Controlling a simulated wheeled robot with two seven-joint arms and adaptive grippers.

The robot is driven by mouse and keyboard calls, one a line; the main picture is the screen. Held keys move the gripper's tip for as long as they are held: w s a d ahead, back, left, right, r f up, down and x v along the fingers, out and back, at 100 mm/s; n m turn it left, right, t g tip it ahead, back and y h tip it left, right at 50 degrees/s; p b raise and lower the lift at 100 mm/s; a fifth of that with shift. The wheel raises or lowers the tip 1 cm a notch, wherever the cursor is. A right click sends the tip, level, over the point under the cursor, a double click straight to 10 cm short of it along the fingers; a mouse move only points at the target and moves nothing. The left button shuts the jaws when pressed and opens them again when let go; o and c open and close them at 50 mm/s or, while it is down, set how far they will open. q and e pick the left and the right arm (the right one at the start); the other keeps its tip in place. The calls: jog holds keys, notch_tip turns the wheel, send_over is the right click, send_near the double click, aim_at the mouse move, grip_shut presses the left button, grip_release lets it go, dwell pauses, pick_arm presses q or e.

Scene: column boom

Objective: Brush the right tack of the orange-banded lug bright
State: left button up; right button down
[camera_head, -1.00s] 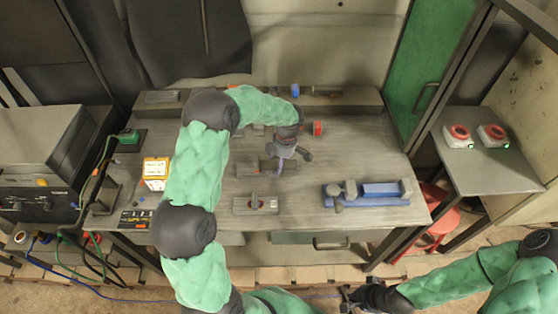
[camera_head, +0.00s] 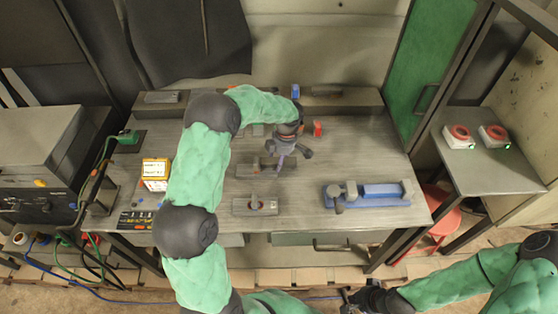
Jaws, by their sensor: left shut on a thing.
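My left gripper (camera_head: 290,153) is over the middle of the workbench (camera_head: 345,155), pointing down. It is shut on a thin, pale purple-grey tool (camera_head: 281,163), mostly hidden by the fingers; I cannot tell its bristle end. The tool's lower end is close to the rear grey plate (camera_head: 247,170); I cannot tell whether it touches. A front grey plate (camera_head: 240,207) carries a small upright lug (camera_head: 255,202) with a reddish tint. I cannot make out which lug has the orange band, nor its tacks. My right gripper (camera_head: 350,298) is low at the picture's bottom, away from the bench; its jaws are unclear.
A blue fixture (camera_head: 380,190) stands at the bench's right. A red cylinder (camera_head: 318,129) and a blue one (camera_head: 295,91) are behind my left gripper. A yellow-white box (camera_head: 155,170) is at left. Two red-topped devices (camera_head: 459,134) sit on the side table. Bench space right of my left gripper is clear.

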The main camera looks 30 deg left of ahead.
pick_arm(q)
jog(key=shift+s+d+r, duration=0.1)
jog(key=shift+s+d, duration=0.45)
jog(key=shift+s, duration=0.35)
jog(key=shift+w, duration=0.1)
jog(key=shift+w+a+b, duration=0.5)
jog(key=shift+w+a, duration=0.15)
jog(key=shift+w, duration=0.25)
jog(key=shift+s+d, duration=0.1)
jog(key=shift+s+d+b, duration=0.25)
jog(key=shift+s+b, duration=0.05)
jog(key=shift+s, duration=0.1)
